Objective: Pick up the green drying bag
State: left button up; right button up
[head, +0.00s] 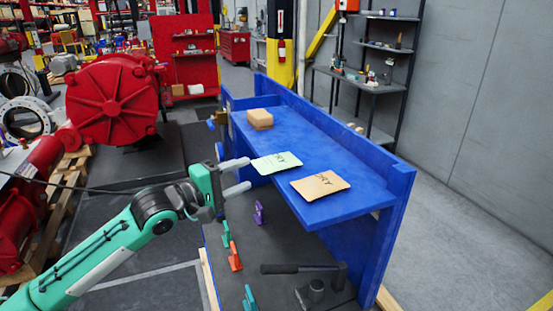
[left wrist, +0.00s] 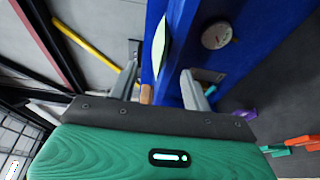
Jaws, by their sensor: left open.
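The green drying bag (head: 277,163) is a flat pale green packet with dark lettering, lying on the blue shelf (head: 350,193) at its near left edge. A tan bag (head: 320,185) with similar lettering lies to its right. My left gripper (head: 246,175) is open and empty, with its fingertips just left of the green bag. In the left wrist view the green bag (left wrist: 159,46) shows edge-on, beyond and between the two fingers. Whether a finger touches it I cannot tell. My right gripper is out of view.
Below lie purple (head: 259,212), green and orange (head: 235,257) tools and a black-handled tool (head: 300,268) on a dark surface.

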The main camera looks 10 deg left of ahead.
aim_at(256, 167)
pick_arm(q)
jog(key=shift+w+d+r, duration=0.1)
jog(key=shift+w+r, duration=0.05)
jog(key=shift+w, duration=0.15)
jog(key=p+x, duration=0.1)
jog(key=x, duration=0.1)
jog(key=p+x, duration=0.2)
jog(key=shift+w+a, duration=0.2)
jog(key=shift+w, duration=0.1)
jog(key=shift+w+d, duration=0.2)
grip_shut()
